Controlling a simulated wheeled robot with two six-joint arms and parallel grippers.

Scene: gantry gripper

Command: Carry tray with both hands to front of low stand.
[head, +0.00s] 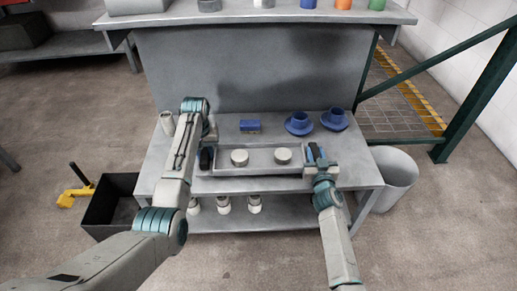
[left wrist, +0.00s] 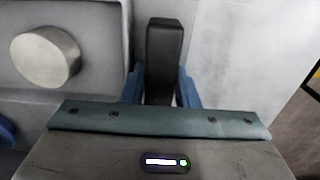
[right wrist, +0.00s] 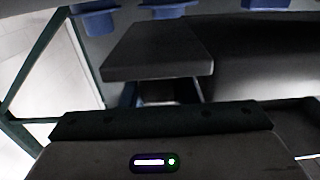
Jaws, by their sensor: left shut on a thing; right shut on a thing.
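The grey tray (head: 262,172) is at the front of the grey low stand (head: 362,172), level in the head view. It carries two pale round pieces (head: 239,157) (head: 283,155). Whether the tray rests on the stand or hangs just above it, I cannot tell. My left gripper (head: 206,158) is shut on the tray's dark left handle, which shows between blue fingers in the left wrist view (left wrist: 164,60). My right gripper (head: 316,154) is shut at the tray's right end, on a dark handle (right wrist: 158,52) that hides most of its fingers.
Several white-topped items (head: 223,205) stand on the shelf below. A black bin (head: 108,205) is left of the stand, a grey bin (head: 396,180) right.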

